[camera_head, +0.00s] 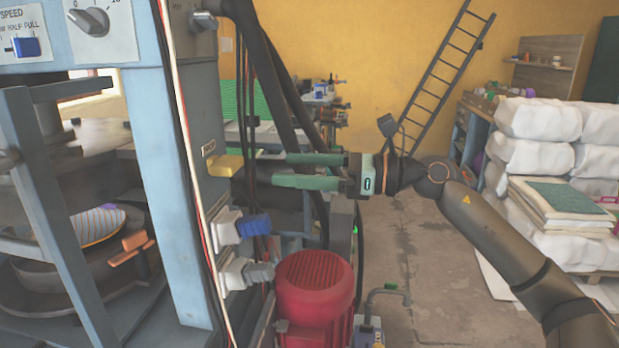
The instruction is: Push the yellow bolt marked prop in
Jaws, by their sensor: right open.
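The yellow bolt (226,166) sticks out from the side of the blue press frame, below a small label plate (208,147) too small to read. My right gripper (264,170) is to the right of the bolt, with its green fingers pointing left at it. The fingers are apart, one higher and one lower. The upper fingertip is close to the bolt's outer end; I cannot tell whether they touch. My left gripper does not show.
The blue press frame (165,165) fills the left. Blue and grey plugs (254,225) stick out below the bolt, with cables beside them. A red motor (314,290) stands below my gripper. White sacks (540,120) are stacked at the right. The floor between is clear.

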